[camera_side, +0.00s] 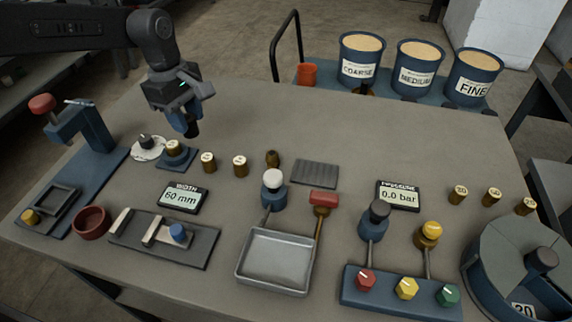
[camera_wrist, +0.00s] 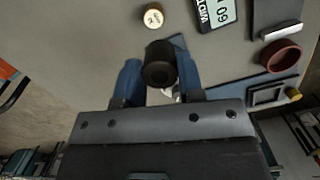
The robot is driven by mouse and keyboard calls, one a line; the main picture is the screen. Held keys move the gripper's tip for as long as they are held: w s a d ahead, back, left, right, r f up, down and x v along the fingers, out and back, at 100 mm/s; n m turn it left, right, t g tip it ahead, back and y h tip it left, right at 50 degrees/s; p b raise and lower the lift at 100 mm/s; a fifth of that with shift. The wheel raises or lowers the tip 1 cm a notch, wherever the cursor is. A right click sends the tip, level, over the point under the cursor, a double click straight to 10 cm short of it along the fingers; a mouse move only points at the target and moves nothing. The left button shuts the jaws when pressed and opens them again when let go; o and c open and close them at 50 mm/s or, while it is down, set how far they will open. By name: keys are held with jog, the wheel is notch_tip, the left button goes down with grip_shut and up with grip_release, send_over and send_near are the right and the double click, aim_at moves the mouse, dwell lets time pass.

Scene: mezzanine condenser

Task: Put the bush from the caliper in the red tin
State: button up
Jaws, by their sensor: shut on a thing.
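My gripper (camera_side: 186,122) is above the back left of the bench, fingers pointing down. It is shut on a dark cylindrical bush (camera_wrist: 160,64), held between the two blue fingers in the wrist view. In the side view the bush's dark end (camera_side: 191,130) shows under the fingers, clear of the bench. The caliper (camera_side: 190,252) lies at the front left with two pale jaws and a blue knob (camera_side: 178,232). No bush shows between its jaws. The round red tin (camera_side: 91,223) stands left of the caliper; it also shows in the wrist view (camera_wrist: 281,55). It looks empty.
A width display (camera_side: 183,198) reads 60 mm. Several brass pieces (camera_side: 240,166) stand below and right of my gripper. A blue clamp (camera_side: 82,126) with a red knob stands at left. A grey pan (camera_side: 274,262) lies at front centre. The back centre bench is clear.

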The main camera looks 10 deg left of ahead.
jog(key=shift+d, duration=0.4)
jog(key=shift+n, duration=0.3)
jog(key=d+f, duration=0.2)
jog(key=d, duration=0.2)
jog(key=d+f, duration=0.2)
jog(key=d, duration=0.2)
jog(key=d+f, duration=0.2)
jog(key=d, duration=0.1)
jog(key=shift+s+d+f, duration=0.2)
jog(key=shift+d+f, duration=0.2)
jog(key=shift+f, duration=2)
jog(key=shift+f, duration=0.2)
jog(key=o, duration=0.7)
